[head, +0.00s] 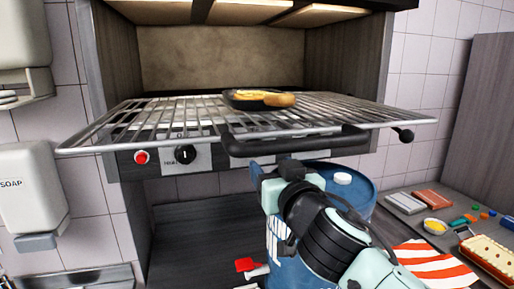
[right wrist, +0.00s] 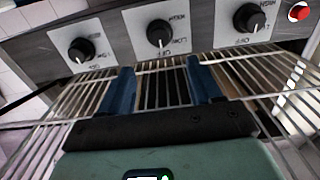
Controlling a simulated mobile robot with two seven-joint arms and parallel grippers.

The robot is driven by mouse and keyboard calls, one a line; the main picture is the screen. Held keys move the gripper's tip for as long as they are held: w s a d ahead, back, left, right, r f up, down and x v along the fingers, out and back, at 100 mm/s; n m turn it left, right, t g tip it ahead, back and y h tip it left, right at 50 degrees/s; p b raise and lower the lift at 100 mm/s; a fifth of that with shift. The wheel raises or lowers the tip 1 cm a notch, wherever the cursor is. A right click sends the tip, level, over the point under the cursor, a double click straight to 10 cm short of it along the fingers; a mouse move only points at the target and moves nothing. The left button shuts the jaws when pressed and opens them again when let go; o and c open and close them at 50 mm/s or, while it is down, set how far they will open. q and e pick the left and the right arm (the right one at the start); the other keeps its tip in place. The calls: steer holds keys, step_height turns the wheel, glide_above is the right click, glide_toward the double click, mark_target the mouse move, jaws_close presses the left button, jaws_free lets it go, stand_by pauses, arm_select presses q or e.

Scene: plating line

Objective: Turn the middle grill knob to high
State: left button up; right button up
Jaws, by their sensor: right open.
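The middle grill knob (right wrist: 159,33) is black on a white plate in the right wrist view, with a knob on each side. Its white pointer line points down in that picture, toward the OFF label. My right gripper (right wrist: 158,67) is open; its two blue fingers are apart and empty, short of the middle knob and roughly lined up with it. In the head view my right gripper (head: 262,170) is below the grill's front bar. There only one end knob (head: 185,154) shows clearly; the middle one is hidden. My left gripper is not in view.
A dark handle bar (head: 295,142) and the wire rack (head: 180,117) jut out before the panel. A small pan of food (head: 260,99) sits on the rack. A red button (head: 141,157) is beside the end knob. A blue barrel (head: 350,182) stands behind my right arm.

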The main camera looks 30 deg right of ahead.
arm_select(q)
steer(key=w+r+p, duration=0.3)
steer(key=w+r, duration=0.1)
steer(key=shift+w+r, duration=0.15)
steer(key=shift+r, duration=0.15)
arm_select(e)
steer(key=x, duration=1.1)
steer(key=c, duration=1)
